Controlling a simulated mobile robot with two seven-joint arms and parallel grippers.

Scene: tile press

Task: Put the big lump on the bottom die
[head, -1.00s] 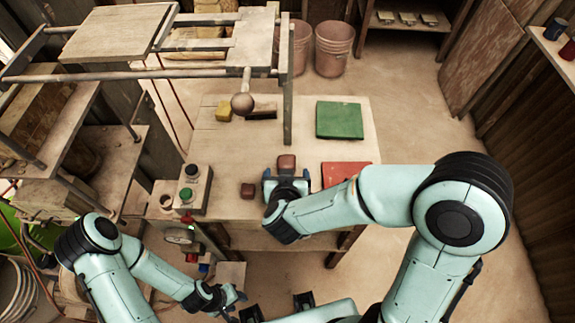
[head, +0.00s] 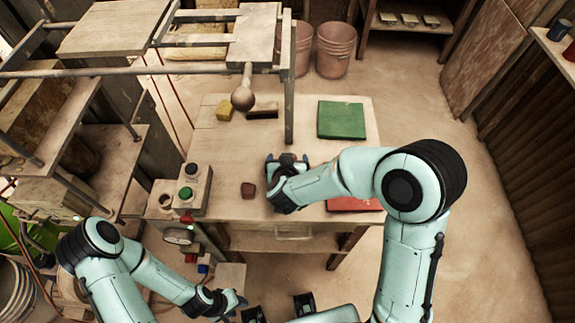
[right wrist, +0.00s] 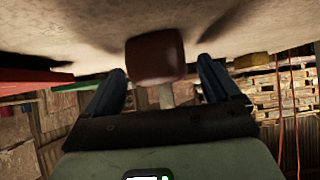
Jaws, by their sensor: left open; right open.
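The big lump, a reddish-brown block (right wrist: 155,57), shows in the right wrist view just beyond and between the two fingertips of my right gripper (right wrist: 162,80). The right gripper is open, and no finger is clearly closed on the lump. A smaller dark red lump (head: 248,189) lies on the table to its left. My left gripper (head: 237,300) is open and empty, low in front of the table. I cannot pick out the bottom die with certainty.
The wooden table (head: 225,150) carries a green mat (head: 341,119), a red mat (head: 352,204) partly under my right arm, a yellow block (head: 225,108) and a button box (head: 192,189). A press frame with a ball-ended handle (head: 243,98) stands at upper left.

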